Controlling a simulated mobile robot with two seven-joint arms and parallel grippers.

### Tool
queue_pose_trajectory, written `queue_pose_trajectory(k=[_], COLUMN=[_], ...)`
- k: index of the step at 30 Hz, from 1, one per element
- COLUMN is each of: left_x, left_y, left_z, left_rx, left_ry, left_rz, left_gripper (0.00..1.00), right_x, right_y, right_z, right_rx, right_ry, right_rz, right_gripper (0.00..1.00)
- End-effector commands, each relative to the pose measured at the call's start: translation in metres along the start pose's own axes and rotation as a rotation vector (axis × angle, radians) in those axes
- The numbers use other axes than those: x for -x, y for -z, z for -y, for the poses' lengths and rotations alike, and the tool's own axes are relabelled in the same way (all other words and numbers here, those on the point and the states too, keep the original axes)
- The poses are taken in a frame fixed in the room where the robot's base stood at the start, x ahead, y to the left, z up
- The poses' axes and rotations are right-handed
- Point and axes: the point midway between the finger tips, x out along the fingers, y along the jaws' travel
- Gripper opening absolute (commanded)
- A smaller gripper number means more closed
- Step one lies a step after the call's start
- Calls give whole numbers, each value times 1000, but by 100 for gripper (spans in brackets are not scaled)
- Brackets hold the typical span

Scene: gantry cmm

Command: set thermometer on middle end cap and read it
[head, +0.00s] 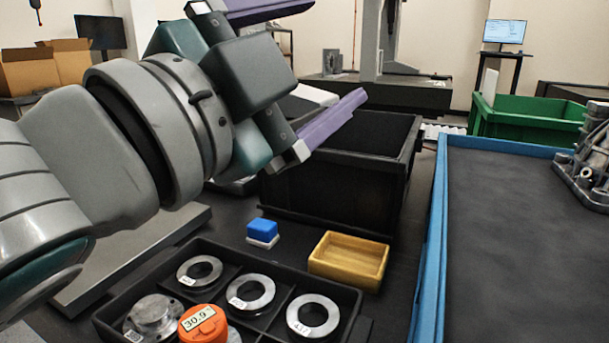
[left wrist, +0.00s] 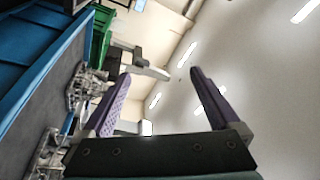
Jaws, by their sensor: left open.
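An orange round thermometer (head: 203,323) with a pale display reading about 30.9 is in the black divided tray (head: 345,290) at the bottom of the head view. It overlaps a metal part behind it, apparently an end cap; I cannot tell its exact contact. Ring-shaped metal end caps lie in the tray: one at the back left (head: 182,272), a middle one (head: 236,298) and one at right (head: 297,322). A hubbed metal cap (head: 150,312) sits front left. My left gripper (head: 336,50), also in the left wrist view (left wrist: 160,76), is open, empty and raised well above the tray.
A black bin (head: 325,190) stands behind the tray. A yellow box (head: 347,262) and a blue-and-white block (head: 262,230) lie between them. A blue-edged table (head: 520,240) with a metal casting (head: 588,165) is at right, a green bin (head: 525,115) beyond.

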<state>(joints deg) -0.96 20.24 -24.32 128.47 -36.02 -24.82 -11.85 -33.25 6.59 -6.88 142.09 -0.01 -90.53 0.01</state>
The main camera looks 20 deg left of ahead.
Motion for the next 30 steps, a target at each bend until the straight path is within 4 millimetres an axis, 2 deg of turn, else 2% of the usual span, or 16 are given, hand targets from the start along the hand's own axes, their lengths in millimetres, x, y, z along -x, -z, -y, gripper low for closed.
queue_pose_trajectory(k=[1, 2, 3, 5, 6, 9, 12, 13, 15, 18, 26, 30], left_x=[19, 34, 59, 104, 135, 205, 254, 264, 279, 286, 285, 280], left_y=[-39, -62, -88, -115, -126, -132, -125, -123, -119, -117, -116, -107], left_z=[-22, -37, -59, -92, -112, -147, -165, -168, -172, -174, -172, -155], left_rx=[154, 243, 356, 506, 588, 742, 830, 846, 869, 880, 876, 875], left_ry=[-75, -123, -192, -296, -363, -508, -612, -635, -669, -686, -686, -685], left_rz=[194, 316, 475, 699, 832, 1100, 1272, 1306, 1359, 1384, 1381, 1381], left_gripper=[96, 96, 96, 96, 96, 96, 96, 96, 96, 96, 96, 96], right_x=[0, 0, 0, 0, 0, 0, 0, 0, 0, 0, 2, 21], right_y=[0, 0, 0, 0, 0, 0, 0, 0, 0, 0, 0, 6], right_z=[0, 0, 0, -1, -1, -2, -2, -2, -2, -2, -2, -2], right_rx=[1, 1, 2, 3, 4, 7, 8, 8, 8, 8, 8, 6], right_ry=[-1, -1, -1, -2, -3, -5, -7, -7, -7, -7, -6, -4], right_rz=[0, 0, 0, 0, 0, 1, 1, 1, 1, 1, 1, 2], right_gripper=[96, 96, 96, 96, 96, 96, 96, 96, 96, 96, 96, 96])
